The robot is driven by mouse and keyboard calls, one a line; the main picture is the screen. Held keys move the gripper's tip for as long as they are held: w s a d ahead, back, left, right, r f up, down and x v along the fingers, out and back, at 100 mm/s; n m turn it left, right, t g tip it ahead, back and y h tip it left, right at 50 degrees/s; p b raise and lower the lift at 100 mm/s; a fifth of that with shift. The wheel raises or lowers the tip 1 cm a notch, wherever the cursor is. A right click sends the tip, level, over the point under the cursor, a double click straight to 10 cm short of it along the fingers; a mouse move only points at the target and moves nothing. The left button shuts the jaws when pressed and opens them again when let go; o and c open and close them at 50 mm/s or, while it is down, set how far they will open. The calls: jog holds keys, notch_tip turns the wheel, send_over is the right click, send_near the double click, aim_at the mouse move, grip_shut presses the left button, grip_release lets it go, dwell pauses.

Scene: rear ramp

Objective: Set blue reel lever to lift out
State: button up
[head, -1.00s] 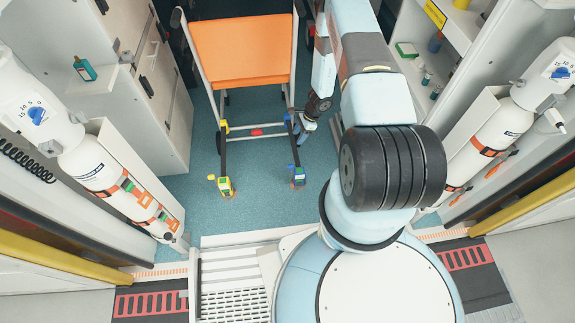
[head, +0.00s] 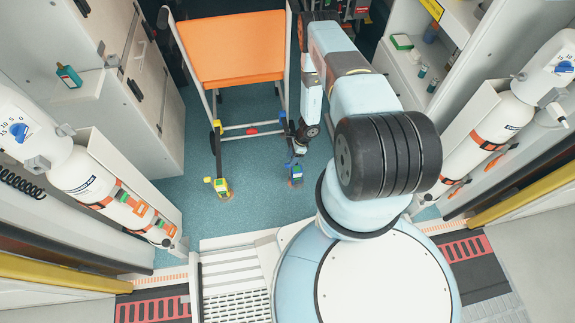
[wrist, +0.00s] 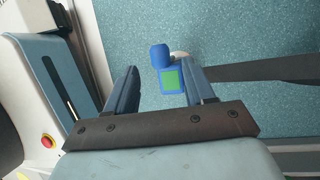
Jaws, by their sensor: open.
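The blue reel (head: 294,171) is on the teal floor at the end of a dark strap in front of the orange chair. In the wrist view, the blue reel (wrist: 169,77) shows a green square on its face and a blue rounded part above. A small pale piece at its upper right may be the lever; its setting is not clear. My gripper (head: 298,149) is just above and behind the reel in the head view. In the wrist view, my gripper (wrist: 160,82) is open and empty. The reel appears between the fingertips, closer to the right finger, which hides part of it.
The orange chair (head: 238,50) stands just behind and left of my gripper. A yellow reel (head: 222,187) lies left of the blue one on its own strap. Gas cylinders (head: 95,188) stand in holders at both sides. The floor between the reels is clear.

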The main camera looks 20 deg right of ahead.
aim_at(287, 166)
jog(key=x, duration=0.6)
jog(key=shift+a+f, duration=0.1)
jog(key=shift+f, duration=0.1)
jog(key=shift+c, duration=0.4)
grip_shut()
